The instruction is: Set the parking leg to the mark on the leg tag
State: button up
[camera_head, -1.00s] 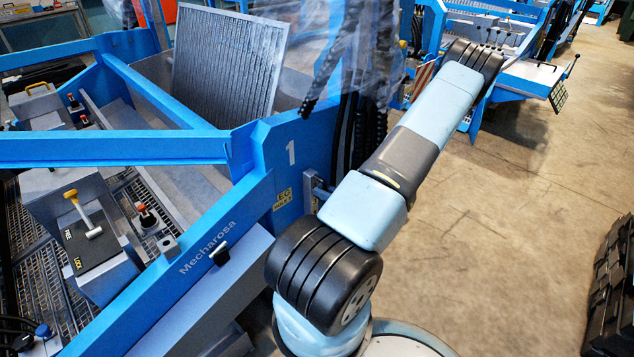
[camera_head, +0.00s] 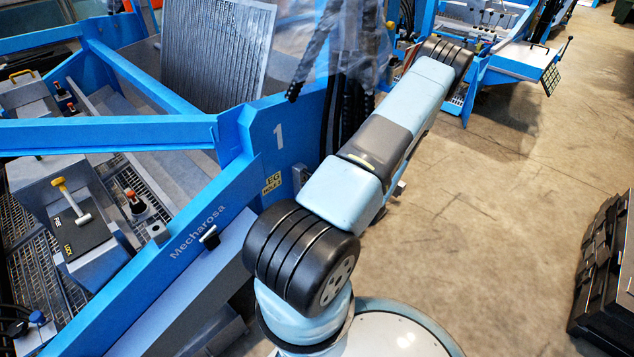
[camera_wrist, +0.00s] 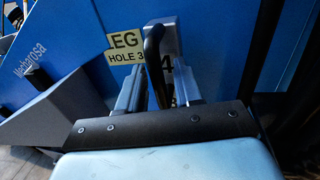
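The yellow leg tag (camera_wrist: 125,51) reads "LEG HOLE 3" in the wrist view; it also shows on the blue frame in the head view (camera_head: 272,184). Right of it in the wrist view is a grey upright post (camera_wrist: 168,38), seemingly the parking leg, with a figure "4" on it. A black bent handle (camera_wrist: 153,45) stands in front of the post. My gripper (camera_wrist: 158,88) points at the post, its two grey fingers apart, with the handle's lower part between them. Whether they touch it I cannot tell. In the head view my arm hides the gripper.
The blue frame marked "1" (camera_head: 278,135) rises beside the leg. Dark hoses (camera_head: 345,125) hang right of it. A yellow-handled lever (camera_head: 72,197) on a FREE/LOCK plate stands left. Open concrete floor (camera_head: 490,210) lies right, with black crates (camera_head: 605,270) at the edge.

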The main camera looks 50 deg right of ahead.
jog(key=shift+s, duration=0.1)
jog(key=s+d, duration=0.1)
jog(key=s, duration=1.2)
jog(key=shift+s+d, duration=0.3)
